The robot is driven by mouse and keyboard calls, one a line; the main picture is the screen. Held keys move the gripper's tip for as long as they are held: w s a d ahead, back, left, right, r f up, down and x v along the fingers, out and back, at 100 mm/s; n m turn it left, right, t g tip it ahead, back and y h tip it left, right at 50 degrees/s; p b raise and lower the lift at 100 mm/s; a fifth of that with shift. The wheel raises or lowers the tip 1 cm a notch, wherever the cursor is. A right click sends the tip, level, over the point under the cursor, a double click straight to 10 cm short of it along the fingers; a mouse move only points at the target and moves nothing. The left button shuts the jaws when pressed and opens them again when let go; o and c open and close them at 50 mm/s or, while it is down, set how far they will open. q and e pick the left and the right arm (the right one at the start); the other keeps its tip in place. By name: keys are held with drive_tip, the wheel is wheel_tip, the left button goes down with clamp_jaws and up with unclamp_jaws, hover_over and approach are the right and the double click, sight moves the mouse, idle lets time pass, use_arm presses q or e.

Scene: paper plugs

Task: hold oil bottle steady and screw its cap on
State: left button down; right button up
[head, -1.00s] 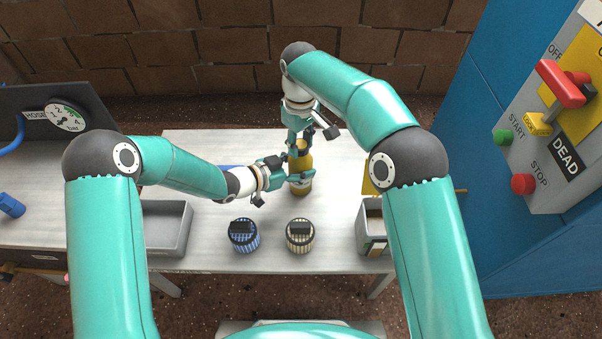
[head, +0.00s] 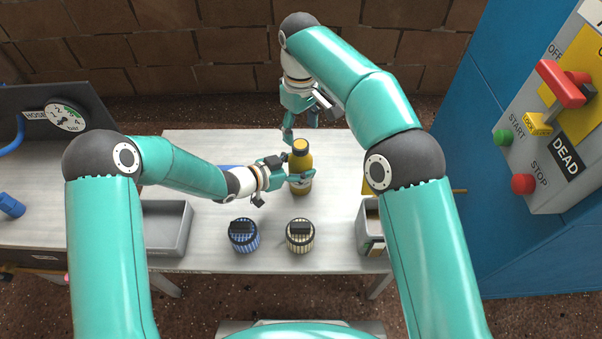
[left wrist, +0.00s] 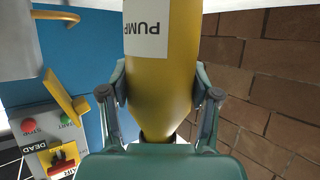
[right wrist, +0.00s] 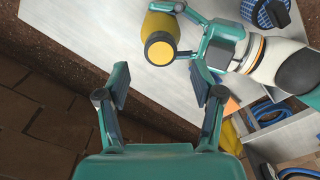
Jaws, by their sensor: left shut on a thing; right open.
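The amber oil bottle (head: 301,186) stands upright on the table, with a PUMP label in the left wrist view (left wrist: 160,75). Its cap (head: 300,146) sits on the bottle's top. The cap also shows from above in the right wrist view (right wrist: 160,49), with a yellow face and dark rim. How tightly it is seated cannot be told. My left gripper (head: 296,172) is shut on the bottle's body from the left, a finger on each side. My right gripper (head: 300,126) is open and empty, above and behind the cap, apart from it.
A blue striped round pot (head: 244,244) and a cream striped one (head: 300,244) stand in front of the bottle. A grey tray (head: 185,243) is at left and a bin (head: 365,240) at right. A switch panel (head: 550,150) stands far right.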

drive_tip(key=shift+r, duration=1)
use_arm(q)
drive_tip(key=shift+c, duration=0.9)
unclamp_jaws()
drive_tip(key=v, duration=1.2)
